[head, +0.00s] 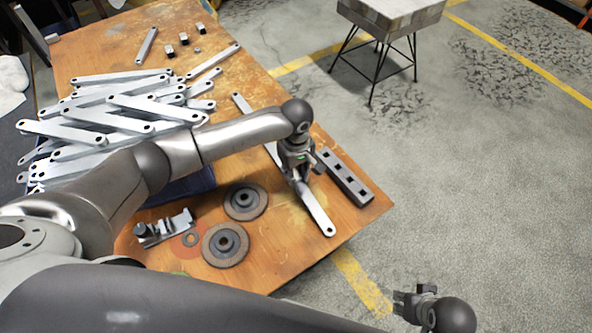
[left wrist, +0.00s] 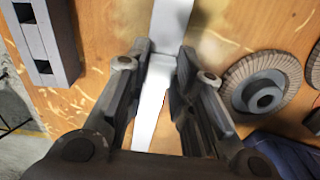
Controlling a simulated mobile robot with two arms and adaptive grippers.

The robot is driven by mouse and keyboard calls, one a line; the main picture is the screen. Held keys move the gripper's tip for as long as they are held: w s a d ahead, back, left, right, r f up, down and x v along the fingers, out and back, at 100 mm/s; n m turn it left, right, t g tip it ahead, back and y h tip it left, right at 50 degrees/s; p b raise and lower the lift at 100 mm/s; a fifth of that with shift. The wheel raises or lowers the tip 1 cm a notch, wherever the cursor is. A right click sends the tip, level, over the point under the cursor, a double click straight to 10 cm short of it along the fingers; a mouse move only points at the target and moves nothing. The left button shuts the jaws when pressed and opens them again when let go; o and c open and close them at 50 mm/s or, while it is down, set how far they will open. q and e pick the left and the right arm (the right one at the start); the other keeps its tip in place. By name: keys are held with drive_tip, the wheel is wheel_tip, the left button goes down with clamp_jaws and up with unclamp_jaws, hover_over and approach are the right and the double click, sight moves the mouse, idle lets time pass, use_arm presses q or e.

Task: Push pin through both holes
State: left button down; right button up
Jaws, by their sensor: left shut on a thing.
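A long flat galvanized bracket strip (head: 318,212) lies along the right part of the table, with a hole at its near end and another at its far end (head: 238,99). In the left wrist view the strip (left wrist: 171,18) shows a step between the fingers, as if two brackets overlap; I cannot tell for sure. My left gripper (head: 299,172) is at the strip's middle and shut on the bracket, one finger on each side in the left wrist view (left wrist: 160,95). I cannot make out a pin. My right gripper (head: 408,300) hangs over the floor, apart from the table; its jaws are unclear.
A bar with square holes (head: 345,178) lies just right of my left gripper. Two grinding discs (head: 245,201), a small clamp-like fixture (head: 165,228) and a pile of brackets (head: 105,112) are to the left. The table's near right corner (head: 350,222) is bare.

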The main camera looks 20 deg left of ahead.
idle(0.3)
use_arm(q)
drive_tip(key=c, duration=1.2)
unclamp_jaws()
drive_tip(key=shift+o, duration=0.2)
drive_tip(key=shift+r, duration=0.1)
wheel_tip(320, 180, up, 12)
drive_tip(key=shift+s, duration=0.1)
